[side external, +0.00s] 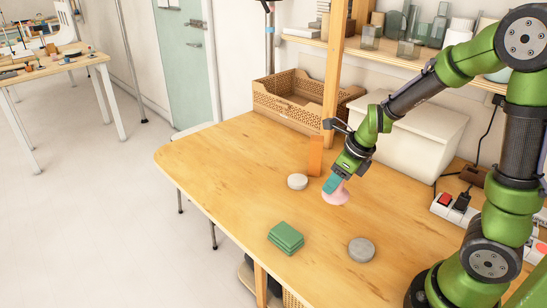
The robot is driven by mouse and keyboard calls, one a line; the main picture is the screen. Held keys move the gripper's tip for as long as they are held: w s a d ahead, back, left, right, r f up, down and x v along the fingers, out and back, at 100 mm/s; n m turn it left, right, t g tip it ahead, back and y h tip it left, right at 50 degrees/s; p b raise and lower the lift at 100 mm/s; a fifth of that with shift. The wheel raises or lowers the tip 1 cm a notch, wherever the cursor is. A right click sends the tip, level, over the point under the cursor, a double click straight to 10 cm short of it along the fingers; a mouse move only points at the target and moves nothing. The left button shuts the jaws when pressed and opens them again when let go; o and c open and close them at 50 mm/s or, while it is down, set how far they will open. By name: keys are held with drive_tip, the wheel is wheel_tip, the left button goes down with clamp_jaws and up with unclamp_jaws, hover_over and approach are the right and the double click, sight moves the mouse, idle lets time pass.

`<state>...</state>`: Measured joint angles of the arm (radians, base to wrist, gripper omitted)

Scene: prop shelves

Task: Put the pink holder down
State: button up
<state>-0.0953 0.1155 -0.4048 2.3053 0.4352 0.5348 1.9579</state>
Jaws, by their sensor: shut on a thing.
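The pink holder (336,198) is at the middle of the wooden table (215,185), directly under my gripper (333,186). My gripper points down and is shut on the pink holder at its upper part. A teal part at the fingers covers some of the holder. The holder looks low over the table; I cannot tell whether its base touches the surface.
A white round disc (297,181) and an upright orange block (315,156) stand close left of the holder. Green stacked pads (286,237) and a grey disc (361,249) lie nearer the front. A white bin (425,135) and wicker basket (290,105) are behind. The table's left is clear.

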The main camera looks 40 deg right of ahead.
drive_tip(key=shift+w+d+m, duration=0.25)
drive_tip(key=shift+m, duration=0.05)
drive_tip(key=w+d, duration=0.1)
drive_tip(key=w, duration=0.4)
drive_tip(key=w+d+f, duration=0.1)
drive_tip(key=w, duration=0.4)
drive_tip(key=w+d, duration=0.1)
drive_tip(key=w, duration=0.4)
drive_tip(key=shift+w+f, duration=0.15)
drive_tip(key=shift+f, duration=1.85)
drive_tip(key=shift+f, duration=0.1)
drive_tip(key=o, duration=1.2)
drive_tip(key=shift+c, duration=0.2)
